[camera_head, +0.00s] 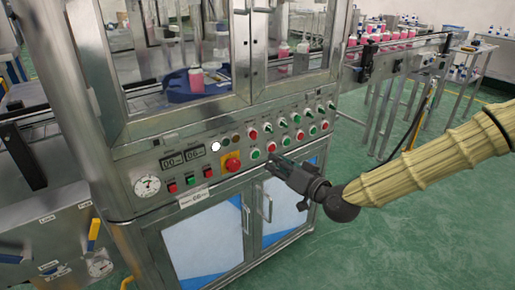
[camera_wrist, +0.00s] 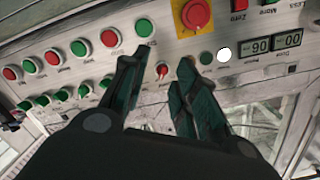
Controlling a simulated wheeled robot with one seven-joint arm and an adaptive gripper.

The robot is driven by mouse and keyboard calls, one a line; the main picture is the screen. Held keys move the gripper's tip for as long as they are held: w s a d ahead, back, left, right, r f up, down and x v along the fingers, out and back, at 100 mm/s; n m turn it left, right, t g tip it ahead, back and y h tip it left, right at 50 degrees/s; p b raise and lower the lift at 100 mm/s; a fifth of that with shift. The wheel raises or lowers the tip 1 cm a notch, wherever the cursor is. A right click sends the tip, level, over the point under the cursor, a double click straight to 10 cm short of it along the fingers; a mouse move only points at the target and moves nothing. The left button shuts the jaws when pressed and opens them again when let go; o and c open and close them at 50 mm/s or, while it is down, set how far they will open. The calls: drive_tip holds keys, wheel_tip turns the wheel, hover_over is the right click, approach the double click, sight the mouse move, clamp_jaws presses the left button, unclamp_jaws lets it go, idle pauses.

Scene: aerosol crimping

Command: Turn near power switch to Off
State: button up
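A small red knob switch (camera_wrist: 162,71) sits on the control panel, between my open fingertips in the wrist view. I take it as the power switch, but its label is too small to read. It appears to be the red knob (camera_head: 253,135) right of the indicator lamps in the head view. My gripper (camera_head: 272,161) is in front of the panel, below that knob in the head view. In the wrist view, my gripper (camera_wrist: 165,66) is open, with one finger on each side of the knob. Contact cannot be told, and the knob's exact angle is unclear.
A red emergency stop (camera_head: 232,163) on a yellow plate sits left of my gripper; it also shows in the wrist view (camera_wrist: 195,14). Red and green buttons (camera_head: 271,147) and green knobs (camera_head: 298,118) crowd the panel. A conveyor (camera_head: 405,45) stands at the right.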

sight(257, 135)
drive_tip(key=shift+t+y, duration=0.4)
drive_tip(key=shift+t, duration=0.1)
drive_tip(key=w+a+r, duration=0.1)
drive_tip(key=w+a, duration=0.1)
drive_tip(key=w, duration=0.1)
drive_tip(key=w+a+r, duration=0.1)
drive_tip(key=w+a, duration=0.1)
drive_tip(key=w, duration=0.1)
drive_tip(key=w+a+r+b, duration=0.1)
drive_tip(key=w+a, duration=0.1)
drive_tip(key=w, duration=0.1)
drive_tip(key=shift+w+r, duration=0.4)
clamp_jaws()
